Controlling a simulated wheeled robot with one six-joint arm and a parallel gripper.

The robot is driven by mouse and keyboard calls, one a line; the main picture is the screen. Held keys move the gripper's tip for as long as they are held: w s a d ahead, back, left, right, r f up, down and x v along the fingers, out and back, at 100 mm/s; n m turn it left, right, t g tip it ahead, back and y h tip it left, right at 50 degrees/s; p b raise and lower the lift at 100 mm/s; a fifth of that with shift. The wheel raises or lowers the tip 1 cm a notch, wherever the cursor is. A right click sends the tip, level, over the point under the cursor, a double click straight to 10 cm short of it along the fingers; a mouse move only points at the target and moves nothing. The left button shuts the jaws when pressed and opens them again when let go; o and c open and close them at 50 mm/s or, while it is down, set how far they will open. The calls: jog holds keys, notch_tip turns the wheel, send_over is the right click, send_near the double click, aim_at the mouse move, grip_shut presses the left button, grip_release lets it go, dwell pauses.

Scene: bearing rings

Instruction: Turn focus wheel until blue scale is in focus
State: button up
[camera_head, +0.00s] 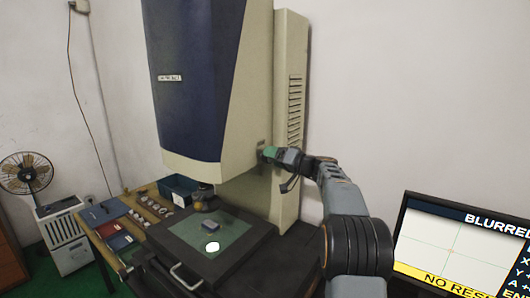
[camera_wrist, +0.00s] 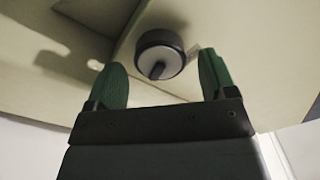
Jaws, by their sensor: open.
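The focus wheel (camera_wrist: 160,54) is a dark-rimmed round knob with a pale face and a dark handle stub, on the beige machine body. In the wrist view it shows between and just beyond my two green fingertips. My gripper (camera_wrist: 161,72) is open, with nothing held. In the head view my gripper (camera_head: 268,153) is at the right side of the machine column and hides the wheel. A small blue-grey block (camera_head: 212,226), perhaps the blue scale, lies on the green glass stage (camera_head: 190,236). The monitor (camera_head: 470,240) reads "BLURRED" and "NO RES...", cut off at the edge.
The tall blue and beige measuring machine (camera_head: 205,80) stands against the wall. A blue bin (camera_head: 178,190), several rings (camera_head: 150,205) and flat trays (camera_head: 103,212) lie on the bench at left. A fan (camera_head: 27,173) stands farther left. A white round spot shows on the stage.

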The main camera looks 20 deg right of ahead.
jog(key=shift+x, duration=0.9)
jog(key=shift+c, duration=0.2)
jog(key=c, duration=0.9)
